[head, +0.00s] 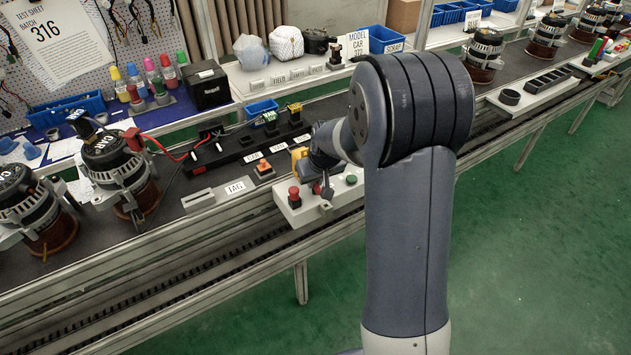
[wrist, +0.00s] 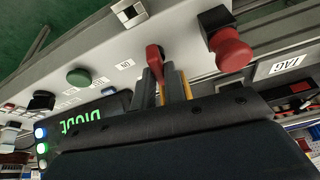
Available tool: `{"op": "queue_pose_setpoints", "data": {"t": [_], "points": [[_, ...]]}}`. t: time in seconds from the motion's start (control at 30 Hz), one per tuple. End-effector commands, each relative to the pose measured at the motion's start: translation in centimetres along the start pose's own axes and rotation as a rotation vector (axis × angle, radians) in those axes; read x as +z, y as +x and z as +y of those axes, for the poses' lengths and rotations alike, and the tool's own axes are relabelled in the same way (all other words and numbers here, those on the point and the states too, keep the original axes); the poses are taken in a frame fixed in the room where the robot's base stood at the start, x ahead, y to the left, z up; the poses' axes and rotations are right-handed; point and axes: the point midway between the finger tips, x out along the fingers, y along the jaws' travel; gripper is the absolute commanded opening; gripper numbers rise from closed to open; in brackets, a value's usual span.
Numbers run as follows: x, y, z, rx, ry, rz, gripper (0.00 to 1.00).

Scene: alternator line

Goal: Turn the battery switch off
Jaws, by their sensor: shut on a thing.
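The battery switch has a red handle (wrist: 154,54) on a pale grey control panel (wrist: 185,35). In the wrist view my gripper (wrist: 166,84) has its two fingers at this red handle and is shut on it. In the head view the red handle (head: 316,188) shows small beside my gripper (head: 323,186), which is partly hidden by my arm.
A red mushroom button (wrist: 229,50) stands close to the switch on one side, a green button (wrist: 79,77) on the other. A display with lit green letters (wrist: 79,121) is nearby. Alternators (head: 117,168) stand on the line at the left. Green floor (head: 520,230) is open in front.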

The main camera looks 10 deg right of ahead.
Motion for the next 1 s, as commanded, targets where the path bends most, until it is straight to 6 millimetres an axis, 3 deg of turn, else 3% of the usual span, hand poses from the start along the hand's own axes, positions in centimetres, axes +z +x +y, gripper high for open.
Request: {"op": "queue_pose_setpoints", "data": {"t": [0.3,0.67,0.7,0.93,1.0], "points": [[0.06,0.18,0.04,-0.057,-0.135,0.001,0.0],[0.04,0.02,0.01,-0.063,-0.152,0.0,0.0],[0.04,0.02,0.01,-0.063,-0.152,0.0,0.13],[0.02,0.02,0.01,-0.062,-0.151,0.0,0.32],[0.01,0.02,0.02,-0.062,-0.15,0.001,0.34]]}}
